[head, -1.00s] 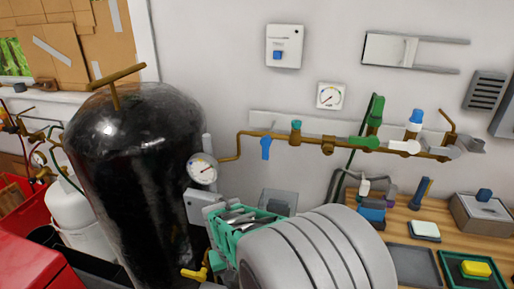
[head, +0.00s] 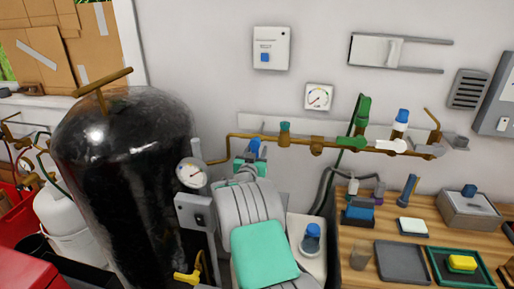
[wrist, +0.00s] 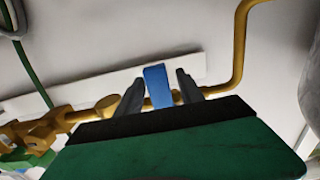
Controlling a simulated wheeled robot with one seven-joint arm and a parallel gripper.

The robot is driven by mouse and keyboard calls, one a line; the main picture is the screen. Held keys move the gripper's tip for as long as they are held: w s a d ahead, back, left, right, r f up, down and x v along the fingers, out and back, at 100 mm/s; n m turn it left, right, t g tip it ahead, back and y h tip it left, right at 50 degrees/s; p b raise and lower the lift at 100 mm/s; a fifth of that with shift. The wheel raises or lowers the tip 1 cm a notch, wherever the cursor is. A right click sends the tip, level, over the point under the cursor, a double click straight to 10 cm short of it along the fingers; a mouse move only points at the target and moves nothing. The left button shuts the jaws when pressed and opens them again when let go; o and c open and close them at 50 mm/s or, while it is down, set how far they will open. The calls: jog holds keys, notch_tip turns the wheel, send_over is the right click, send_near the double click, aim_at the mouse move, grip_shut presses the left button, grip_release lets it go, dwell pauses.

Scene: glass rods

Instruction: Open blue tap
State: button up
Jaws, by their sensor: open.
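The blue tap (head: 254,147) is a flat blue lever on the brass wall pipe, mostly hidden behind my gripper in the head view. In the wrist view the blue lever (wrist: 157,84) stands between my two grey fingers, with a gap on each side. My gripper (wrist: 160,77) is open around it in that view; how deep the lever sits between the fingers is hard to tell. In the head view my gripper (head: 250,162) is right at the tap, just below the pipe.
The brass pipe (head: 215,160) runs along the wall, with a green tap (head: 352,142) and a white tap (head: 391,146) to the right. A pressure gauge (head: 192,172) and a large black tank (head: 120,190) stand close on the left. A wooden bench (head: 385,232) with trays is at right.

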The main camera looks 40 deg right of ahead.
jog(key=shift+w+d, duration=0.35)
jog(key=shift+d, duration=0.1)
jog(key=shift+c, duration=0.6)
grip_shut()
dwell(0.6)
